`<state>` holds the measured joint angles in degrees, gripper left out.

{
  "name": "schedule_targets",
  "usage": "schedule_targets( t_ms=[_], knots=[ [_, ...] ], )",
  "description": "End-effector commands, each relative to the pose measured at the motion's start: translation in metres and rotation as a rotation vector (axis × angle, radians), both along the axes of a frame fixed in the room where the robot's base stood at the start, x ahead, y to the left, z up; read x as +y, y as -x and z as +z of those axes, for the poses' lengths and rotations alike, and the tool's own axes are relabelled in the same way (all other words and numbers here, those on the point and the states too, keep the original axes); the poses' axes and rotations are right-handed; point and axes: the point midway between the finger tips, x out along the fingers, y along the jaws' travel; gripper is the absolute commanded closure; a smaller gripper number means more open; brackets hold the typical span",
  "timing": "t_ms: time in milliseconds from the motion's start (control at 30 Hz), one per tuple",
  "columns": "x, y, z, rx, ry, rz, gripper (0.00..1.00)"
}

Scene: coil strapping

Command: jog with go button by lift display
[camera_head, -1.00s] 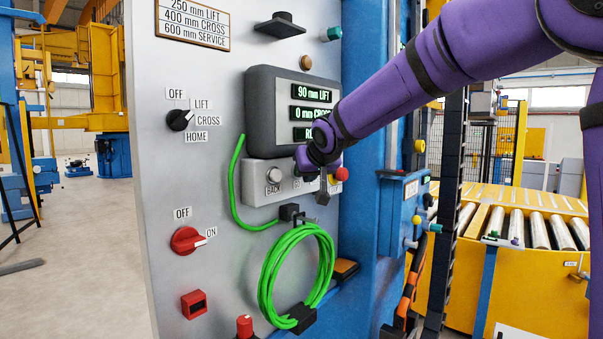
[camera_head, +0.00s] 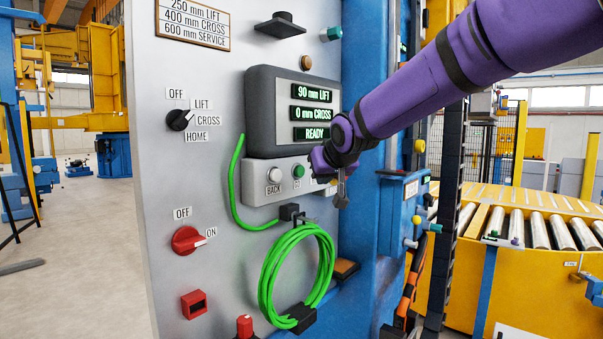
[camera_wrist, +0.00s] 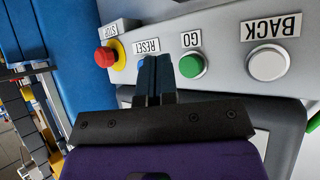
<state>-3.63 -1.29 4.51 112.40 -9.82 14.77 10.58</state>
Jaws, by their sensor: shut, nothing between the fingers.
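The lift display (camera_head: 295,110) reads 90 mm LIFT, 0 mm CROSS and READY. Below it, the button box (camera_head: 262,190) carries the green GO button (camera_head: 298,171), right of the white BACK button (camera_head: 274,175). My gripper (camera_head: 342,203) is shut and empty, in front of the box's right end and right of GO. The wrist view is upside down. There GO (camera_wrist: 192,66) sits just right of my shut fingers (camera_wrist: 156,75), which are over the RESET place and hide its button. I cannot tell whether they touch the box.
A red STOP button (camera_wrist: 104,57) on a yellow base is beside RESET. The mode knob (camera_head: 180,120) appears to point to LIFT; the red switch (camera_head: 187,240) points to ON. A green hose coil (camera_head: 292,275) hangs below the box.

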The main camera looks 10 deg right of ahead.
Motion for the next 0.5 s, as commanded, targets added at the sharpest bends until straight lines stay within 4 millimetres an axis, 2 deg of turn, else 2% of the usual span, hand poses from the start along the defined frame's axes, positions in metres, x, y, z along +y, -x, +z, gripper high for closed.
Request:
schedule_targets(
  t_ms=[200, 500],
  knots=[
    [-0.01, 0.014, 0.0, 0.0, 0.0, 0.0, 1.0],
    [-0.012, 0.017, 0.0, 0.0, 0.001, 0.001, 1.0]
  ],
)
